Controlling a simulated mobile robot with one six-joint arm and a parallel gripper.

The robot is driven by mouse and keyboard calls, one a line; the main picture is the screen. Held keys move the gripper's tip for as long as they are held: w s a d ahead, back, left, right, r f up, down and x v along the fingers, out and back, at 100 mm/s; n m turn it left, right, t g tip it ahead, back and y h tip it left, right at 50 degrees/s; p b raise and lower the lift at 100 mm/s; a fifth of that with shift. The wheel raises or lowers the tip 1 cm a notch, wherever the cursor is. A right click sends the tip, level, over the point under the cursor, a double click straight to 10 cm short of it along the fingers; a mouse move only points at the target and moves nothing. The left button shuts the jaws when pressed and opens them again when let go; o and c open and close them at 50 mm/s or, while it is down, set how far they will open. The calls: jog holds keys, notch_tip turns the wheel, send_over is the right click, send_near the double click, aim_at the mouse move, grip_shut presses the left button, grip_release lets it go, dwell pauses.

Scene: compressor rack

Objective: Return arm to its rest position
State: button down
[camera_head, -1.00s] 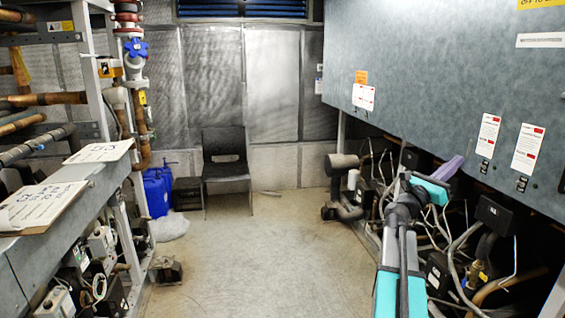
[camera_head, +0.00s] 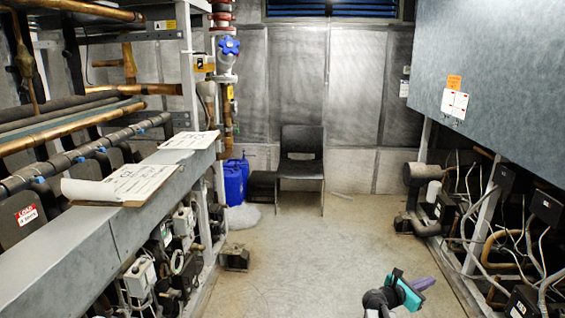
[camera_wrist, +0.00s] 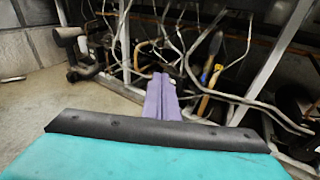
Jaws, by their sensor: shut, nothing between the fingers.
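My gripper (camera_head: 424,284) shows at the lower right of the head view, with purple fingers and a teal body. It is apart from the racks, over the open floor. In the wrist view the purple fingers (camera_wrist: 161,98) lie together, shut, with nothing between them. Behind them are the pipes and cables of the right-hand rack. Most of my arm is outside the head view.
The right rack (camera_head: 490,210) has pipes and cables under a large grey cabinet (camera_head: 490,80). The left rack (camera_head: 110,225) carries clipboards (camera_head: 120,184). A dark chair (camera_head: 301,165) and blue containers (camera_head: 235,182) stand at the back. The floor (camera_head: 310,250) between is clear.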

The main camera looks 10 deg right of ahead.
jog(key=s+a+f+m+g+y, duration=0.15)
jog(key=s+a+f, duration=0.25)
jog(key=a+f, duration=0.45)
jog(key=s+a+f+m+g+y, duration=0.1)
jog(key=s+a+f+m+y, duration=0.15)
jog(key=s+a+f, duration=0.6)
jog(key=s+a+f+m+g+y, duration=0.1)
jog(key=a+f+y, duration=0.3)
jog(key=f, duration=0.8)
jog(key=s+a+f+m+g+y, duration=0.3)
jog(key=s+a+m, duration=0.4)
jog(key=s+a, duration=0.4)
jog(key=s+a+f+m+g+y, duration=0.4)
jog(key=s+a+f+m, duration=0.2)
jog(key=s+a, duration=0.5)
jog(key=a+m, duration=0.1)
jog(key=m, duration=0.1)
jog(key=shift+s+f+m+y, duration=0.2)
jog(key=shift+f+m+y, duration=0.1)
jog(key=shift+f+y, duration=0.1)
jog(key=shift+d, duration=0.2)
